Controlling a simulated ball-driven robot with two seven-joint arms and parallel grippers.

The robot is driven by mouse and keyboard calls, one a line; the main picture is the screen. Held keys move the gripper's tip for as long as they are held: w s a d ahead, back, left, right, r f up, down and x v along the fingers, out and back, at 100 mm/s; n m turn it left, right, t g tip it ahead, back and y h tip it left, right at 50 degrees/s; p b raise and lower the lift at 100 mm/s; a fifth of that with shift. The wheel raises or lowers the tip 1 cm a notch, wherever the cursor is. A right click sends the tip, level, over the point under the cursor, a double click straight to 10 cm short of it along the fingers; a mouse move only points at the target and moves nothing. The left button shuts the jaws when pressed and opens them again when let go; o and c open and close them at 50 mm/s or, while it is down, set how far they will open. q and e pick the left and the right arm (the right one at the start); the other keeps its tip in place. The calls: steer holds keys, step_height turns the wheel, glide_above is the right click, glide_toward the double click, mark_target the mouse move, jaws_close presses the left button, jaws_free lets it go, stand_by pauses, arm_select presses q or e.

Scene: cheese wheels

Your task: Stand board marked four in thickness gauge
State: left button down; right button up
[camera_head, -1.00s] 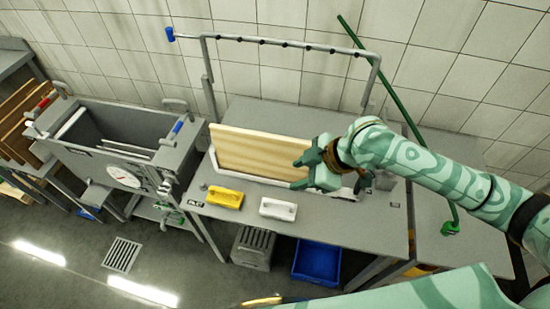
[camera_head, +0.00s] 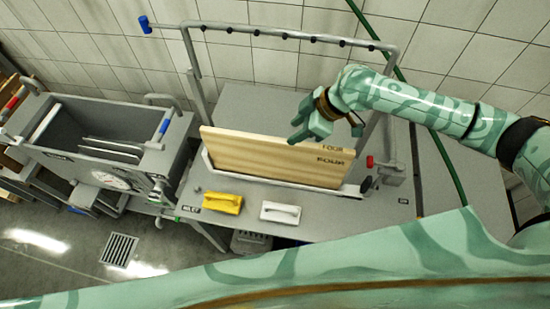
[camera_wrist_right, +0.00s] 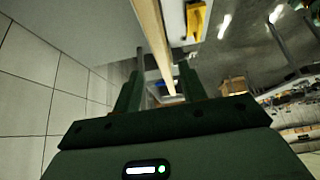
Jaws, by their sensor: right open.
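The pale wooden board marked FOUR (camera_head: 270,155) stands on its long edge in a white slotted holder (camera_head: 345,190) on the grey table, leaning slightly; I take the holder to be the thickness gauge. My right gripper (camera_head: 302,134) is open near the board's top edge, right of its middle. In the right wrist view the board's edge (camera_wrist_right: 154,38) runs in line with the gap between the two open fingers (camera_wrist_right: 160,92); I cannot tell whether it reaches between them. The board hides most of the holder's slot. My left gripper is out of view.
A yellow brush block (camera_head: 222,202) and a white one (camera_head: 281,212) lie in front of the holder. A grey basin with a dial (camera_head: 112,179) stands at left. A pipe frame (camera_head: 285,37) rises behind the board. A red-knobbed clamp (camera_head: 370,162) stands at right.

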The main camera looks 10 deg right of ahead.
mark_target(282, 140)
steer(key=x, duration=0.5)
steer(key=shift+w, duration=0.15)
steer(key=shift+a+f, duration=0.3)
steer(key=shift+f, duration=0.25)
steer(key=x, duration=0.4)
steer(key=shift+f+b, duration=0.2)
steer(key=shift+b, duration=0.15)
jaws_close()
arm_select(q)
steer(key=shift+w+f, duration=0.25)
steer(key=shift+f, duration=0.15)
arm_select(e)
steer(key=shift+r, duration=0.15)
